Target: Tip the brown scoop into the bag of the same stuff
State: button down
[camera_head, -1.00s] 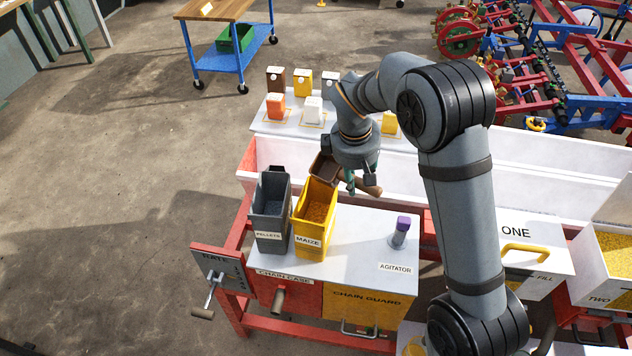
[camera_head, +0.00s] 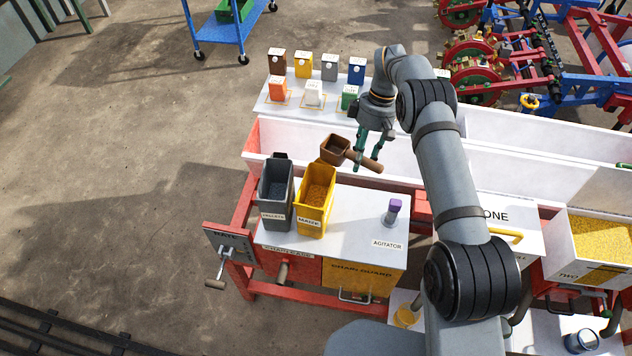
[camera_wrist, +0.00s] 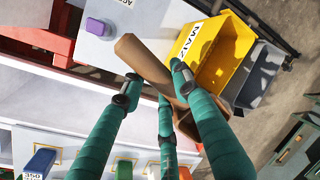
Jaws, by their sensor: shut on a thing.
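My gripper (camera_head: 368,150) is shut on the wooden handle of the brown scoop (camera_head: 334,150). It holds the scoop in the air behind the yellow maize bin, with the bowl to the left. What the bowl holds is unclear. In the wrist view my fingers (camera_wrist: 155,83) grip the handle (camera_wrist: 140,56), and the bowl (camera_wrist: 186,122) is partly hidden behind a finger. A brown bag (camera_head: 277,63) stands at the back-left of the white shelf. Beside it are a yellow bag (camera_head: 303,65), a grey bag (camera_head: 329,68) and a blue bag (camera_head: 356,71).
An orange bag (camera_head: 278,88), a white bag (camera_head: 313,93) and a green bag (camera_head: 349,98) stand in front. The grey pellets bin (camera_head: 275,192) and yellow maize bin (camera_head: 314,205) stand near the purple-topped agitator knob (camera_head: 394,207). A long white trough (camera_head: 300,150) lies before the shelf.

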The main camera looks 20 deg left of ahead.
jog(key=shift+r, duration=2.55)
